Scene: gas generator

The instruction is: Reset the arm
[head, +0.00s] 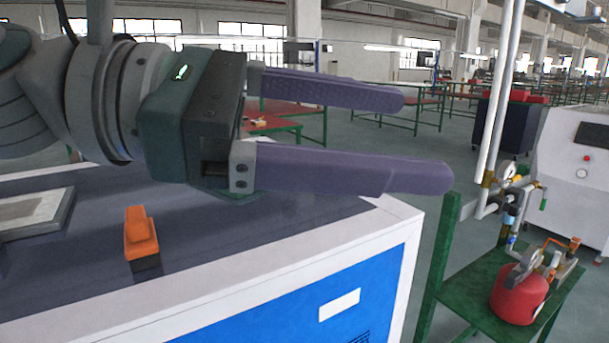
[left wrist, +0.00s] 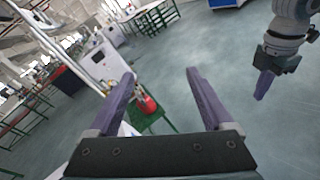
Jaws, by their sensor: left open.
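My left arm comes in from the left in the head view, with its left gripper (head: 428,138) stretched to the right above the blue-and-white cabinet (head: 300,285). Its two purple fingers are wide apart with nothing between them. In the left wrist view the same left gripper (left wrist: 159,72) shows open and empty, its fingers pointing away over the floor. My right gripper (left wrist: 264,84) hangs at the upper right of the left wrist view, purple fingers pointing down. Its fingers overlap from this side, so its opening is unclear. The right arm is not in the head view.
An orange switch (head: 140,235) stands on the cabinet top. Right of the cabinet, a green stand (head: 470,300) carries a red gas tank (head: 519,294) below pipes with a gauge (head: 506,172). A white machine (head: 575,160) stands behind. Open floor shows in the left wrist view.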

